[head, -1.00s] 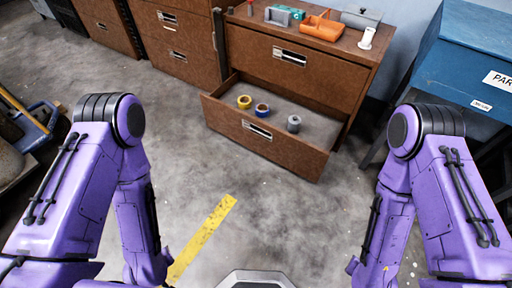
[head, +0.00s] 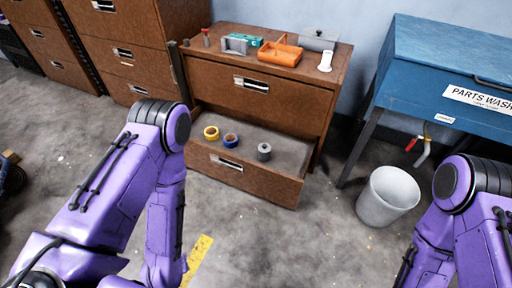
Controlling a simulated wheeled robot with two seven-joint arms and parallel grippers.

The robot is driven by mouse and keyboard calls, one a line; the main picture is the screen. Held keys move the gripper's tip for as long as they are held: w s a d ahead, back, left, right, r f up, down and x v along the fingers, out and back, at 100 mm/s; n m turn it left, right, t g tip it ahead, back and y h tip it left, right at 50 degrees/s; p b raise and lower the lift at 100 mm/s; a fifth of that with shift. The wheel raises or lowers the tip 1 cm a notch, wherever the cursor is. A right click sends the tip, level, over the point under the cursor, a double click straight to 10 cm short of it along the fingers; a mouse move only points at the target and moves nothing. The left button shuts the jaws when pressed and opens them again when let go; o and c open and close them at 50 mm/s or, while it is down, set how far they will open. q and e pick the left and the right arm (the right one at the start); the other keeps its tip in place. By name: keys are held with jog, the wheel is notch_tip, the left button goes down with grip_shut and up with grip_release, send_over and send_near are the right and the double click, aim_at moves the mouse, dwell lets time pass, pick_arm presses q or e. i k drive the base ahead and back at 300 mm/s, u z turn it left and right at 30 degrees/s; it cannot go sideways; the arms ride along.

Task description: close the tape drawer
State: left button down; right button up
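The tape drawer (head: 245,180) is the lower drawer of a brown wooden cabinet (head: 318,98), and it is pulled well out. Its front has a metal handle (head: 227,163). Inside lie a yellow tape roll (head: 211,132), a blue tape roll (head: 230,140) and a grey roll (head: 264,151). The upper drawer (head: 258,92) is shut. My two purple arms show at the left and right, apart from the drawer. Both grippers are below the bottom of the head view, so their state is hidden.
An orange tray (head: 281,53) and other small items stand on the cabinet top. A blue parts washer (head: 440,65) and a grey bin (head: 387,197) are at right. More brown cabinets (head: 140,45) stand at left. The floor before the drawer is clear, with a yellow stripe (head: 200,258).

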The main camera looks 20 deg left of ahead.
aim_at(280, 180)
jog(key=z, duration=0.1)
jog(key=i, duration=0.85)
jog(key=u, duration=0.65)
jog(key=i, duration=0.5)
jog(key=u, duration=0.4)
